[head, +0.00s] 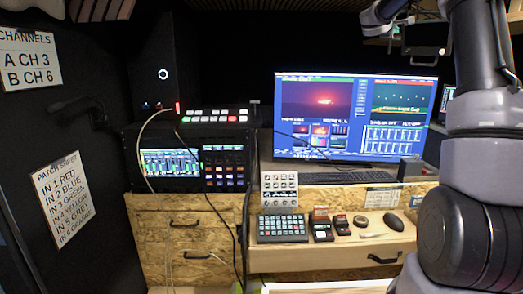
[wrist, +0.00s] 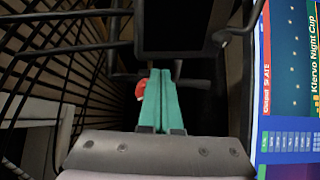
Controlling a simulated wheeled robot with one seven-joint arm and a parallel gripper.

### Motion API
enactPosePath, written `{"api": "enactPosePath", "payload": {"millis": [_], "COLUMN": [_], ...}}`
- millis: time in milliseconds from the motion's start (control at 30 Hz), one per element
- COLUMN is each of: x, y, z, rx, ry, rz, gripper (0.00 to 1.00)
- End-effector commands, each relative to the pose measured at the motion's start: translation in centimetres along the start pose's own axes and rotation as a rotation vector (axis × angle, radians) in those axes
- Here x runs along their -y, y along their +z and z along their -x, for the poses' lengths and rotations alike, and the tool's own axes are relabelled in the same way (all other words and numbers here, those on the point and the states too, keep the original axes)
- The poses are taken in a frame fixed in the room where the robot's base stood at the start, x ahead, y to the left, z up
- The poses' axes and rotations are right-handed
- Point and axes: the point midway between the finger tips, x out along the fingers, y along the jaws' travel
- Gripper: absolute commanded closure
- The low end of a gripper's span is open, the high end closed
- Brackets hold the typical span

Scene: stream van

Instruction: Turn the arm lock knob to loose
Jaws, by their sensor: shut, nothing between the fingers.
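My gripper (wrist: 163,76) shows in the wrist view with its two teal fingers pressed together, empty. A small red-orange rounded piece (wrist: 141,88) shows just left of the fingertips, partly hidden by them; it may be the arm lock knob, but I cannot tell its setting or whether the fingers touch it. Dark bars run sideways behind the fingertips, below a dark box-like body (wrist: 180,25). In the head view I cannot make out the knob or the fingers; my arm fills the right side.
A lit monitor (head: 340,115) stands behind a keyboard (head: 345,177). A wooden desk drawer (head: 330,260) carries a button pad (head: 282,228) and small items. A mixer console (head: 190,160) is at left. In the wrist view, a black wire rack (wrist: 40,60) is left and a bright screen (wrist: 290,90) right.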

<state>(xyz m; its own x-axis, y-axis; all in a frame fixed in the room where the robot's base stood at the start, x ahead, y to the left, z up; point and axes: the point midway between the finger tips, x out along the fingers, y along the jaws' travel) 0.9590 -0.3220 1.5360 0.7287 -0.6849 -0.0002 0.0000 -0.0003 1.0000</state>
Motion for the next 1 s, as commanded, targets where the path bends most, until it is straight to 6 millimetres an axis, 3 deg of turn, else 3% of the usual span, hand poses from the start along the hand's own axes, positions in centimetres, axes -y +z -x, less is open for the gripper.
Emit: {"api": "enactPosePath", "payload": {"millis": [1000], "x": [-0.4], "y": [-0.59], "z": [0.05], "rx": [-0.001], "ry": [0.001], "rz": [0.001], "gripper": [1.0]}}
